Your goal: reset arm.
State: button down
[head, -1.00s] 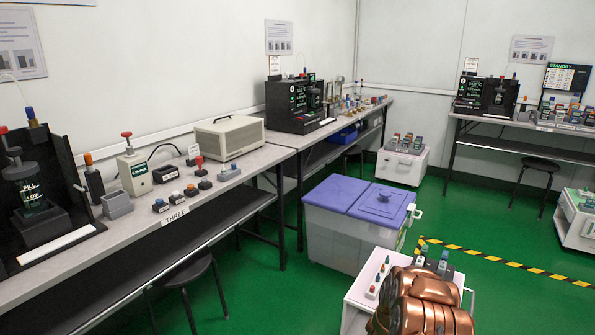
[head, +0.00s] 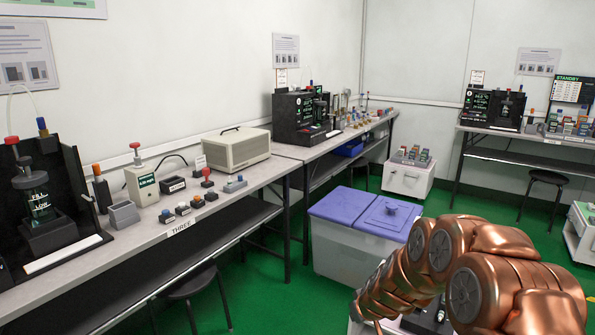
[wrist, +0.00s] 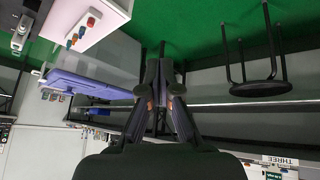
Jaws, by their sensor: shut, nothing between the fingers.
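My gripper (wrist: 163,84) shows in the wrist view with its two dark fingers close together, shut and empty. It hangs in free space, with the bench's dark lower shelf (wrist: 225,119) and the green floor behind it. In the head view my copper arm is raised at the lower right, and I cannot make out the gripper there. Bench three (head: 151,240) runs along the left wall with a meter (head: 142,184) and several small handheld units (head: 183,209) on it.
A clear bin with a purple lid (head: 349,201) stands on the floor beyond the bench; its lid also shows in the wrist view (wrist: 90,88). A black stool (wrist: 262,88) is near the bench. A white cart (wrist: 92,22) stands nearby, largely hidden by my arm in the head view.

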jog(key=s+d+r+m+g, duration=0.1)
jog(key=s+r+g, duration=0.3)
jog(key=s, duration=1)
jog(key=s+r+m+g+h, duration=0.15)
jog(key=s+r, duration=0.35)
jog(key=s, duration=1)
jog(key=s+d+r+m+g, duration=0.15)
jog(key=s+r+g, duration=0.3)
jog(key=s, duration=0.95)
notch_tip(320, 180, up, 26)
jog(key=s+t+p, duration=0.1)
jog(key=p, duration=2.3)
jog(key=shift+a+t, duration=0.25)
jog(key=shift+t, duration=0.15)
